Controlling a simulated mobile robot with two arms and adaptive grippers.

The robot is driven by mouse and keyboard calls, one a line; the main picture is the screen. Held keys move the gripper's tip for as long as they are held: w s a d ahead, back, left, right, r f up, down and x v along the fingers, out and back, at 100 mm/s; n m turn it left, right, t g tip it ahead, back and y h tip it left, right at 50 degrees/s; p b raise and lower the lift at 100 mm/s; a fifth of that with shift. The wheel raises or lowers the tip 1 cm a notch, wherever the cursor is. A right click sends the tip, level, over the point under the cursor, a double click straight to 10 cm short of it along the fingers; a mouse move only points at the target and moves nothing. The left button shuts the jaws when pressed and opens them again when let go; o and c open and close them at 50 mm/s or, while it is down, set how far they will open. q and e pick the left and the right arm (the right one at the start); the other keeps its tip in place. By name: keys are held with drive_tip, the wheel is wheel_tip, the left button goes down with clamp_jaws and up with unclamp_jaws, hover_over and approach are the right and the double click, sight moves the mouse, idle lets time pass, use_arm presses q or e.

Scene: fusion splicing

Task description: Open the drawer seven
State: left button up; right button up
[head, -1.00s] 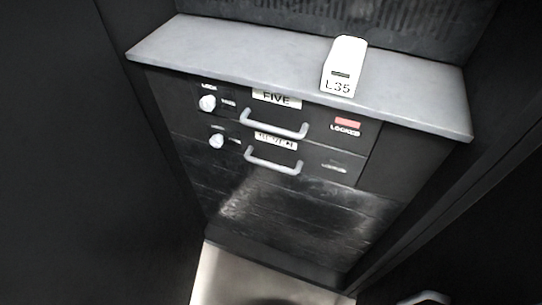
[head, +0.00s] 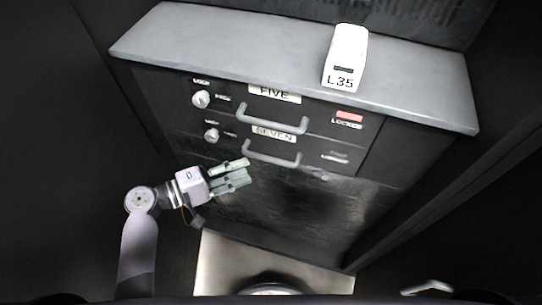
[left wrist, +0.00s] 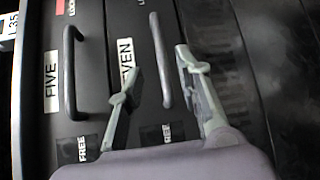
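Drawer seven, with its label (head: 273,133), is the lower of two labelled drawers in a dark cabinet, and it looks shut. Its grey U-shaped handle (head: 271,158) hangs below the label, with a white lock knob (head: 211,135) to the left. My left gripper (head: 246,170) is in front of the cabinet, just left of and below that handle. In the left wrist view my left gripper (left wrist: 153,62) is open, and the handle bar (left wrist: 160,65) appears between its fingers, with no clear contact.
Drawer five, with its own handle (head: 272,120) and a red locked marker (head: 349,117), is directly above. A white L35 block (head: 345,58) stands on the grey cabinet top (head: 220,45). Dark walls close in on both sides.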

sight(271, 158)
use_arm(q)
drive_tip(key=p+x, duration=0.1)
drive_tip(key=x, duration=0.8)
drive_tip(key=shift+w+d, duration=0.1)
drive_tip(key=shift+w, duration=0.05)
drive_tip(key=shift+c, duration=0.2)
drive_tip(key=shift+f, duration=0.1)
clamp_jaws()
